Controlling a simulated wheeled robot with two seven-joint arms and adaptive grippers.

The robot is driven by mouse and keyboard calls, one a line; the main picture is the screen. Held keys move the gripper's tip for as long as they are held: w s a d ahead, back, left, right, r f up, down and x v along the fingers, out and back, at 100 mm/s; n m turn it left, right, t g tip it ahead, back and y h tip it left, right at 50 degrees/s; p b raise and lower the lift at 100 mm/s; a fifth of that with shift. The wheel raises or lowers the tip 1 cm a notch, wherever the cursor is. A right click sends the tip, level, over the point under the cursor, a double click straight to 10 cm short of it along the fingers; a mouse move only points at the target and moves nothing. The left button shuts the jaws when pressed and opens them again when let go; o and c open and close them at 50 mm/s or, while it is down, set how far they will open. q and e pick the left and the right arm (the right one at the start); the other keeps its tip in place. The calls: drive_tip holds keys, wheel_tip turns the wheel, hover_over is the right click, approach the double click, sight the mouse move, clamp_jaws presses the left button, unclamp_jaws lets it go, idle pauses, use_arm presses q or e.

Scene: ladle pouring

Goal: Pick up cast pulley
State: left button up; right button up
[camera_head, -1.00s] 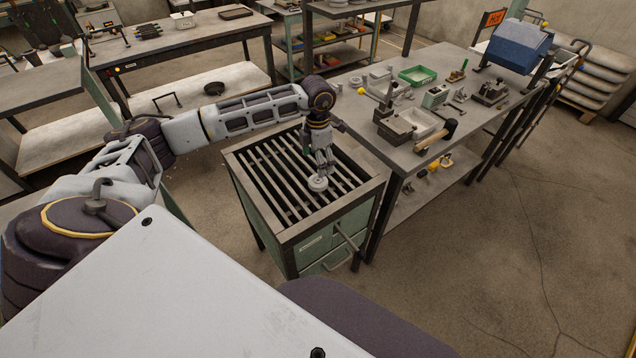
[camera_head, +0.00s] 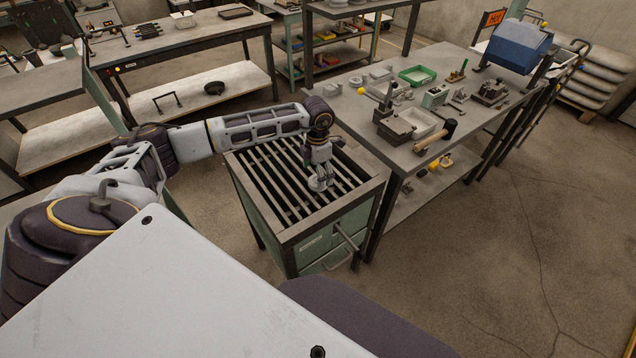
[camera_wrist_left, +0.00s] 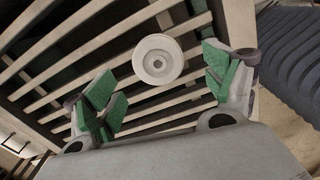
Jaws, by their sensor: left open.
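The cast pulley (camera_head: 317,183) is a small pale grey wheel lying on the slatted top of the green cabinet. In the left wrist view the pulley (camera_wrist_left: 157,60) shows as a round disc with a central hub, flat on the slats. My left gripper (camera_head: 321,180) is just above it, pointing down, and partly covers it in the head view. In the wrist view its green-padded fingers (camera_wrist_left: 163,92) are wide apart, with the pulley between and slightly beyond them. The gripper is open, and no contact with the pulley shows. My right gripper is not in view.
The slatted grate (camera_head: 267,182) has a raised metal frame and gaps between bars. A workbench (camera_head: 400,158) stands close on the right, with a hammer (camera_head: 436,137), a green tray (camera_head: 417,75) and several metal parts. The grate around the pulley is otherwise clear.

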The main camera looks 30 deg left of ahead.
sight(313, 180)
use_arm(q)
wheel_tip(313, 180, down, 3)
drive_tip(key=shift+w+f, duration=0.1)
drive_tip(key=shift+f, duration=0.2)
drive_tip(key=shift+a+f+p, duration=0.1)
drive_tip(key=shift+f+p, duration=0.1)
drive_tip(key=shift+p, duration=0.1)
drive_tip(key=c, duration=1.2)
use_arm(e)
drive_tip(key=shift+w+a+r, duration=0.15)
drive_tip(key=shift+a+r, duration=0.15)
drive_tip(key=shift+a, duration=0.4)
use_arm(q)
drive_tip(key=shift+r, duration=0.15)
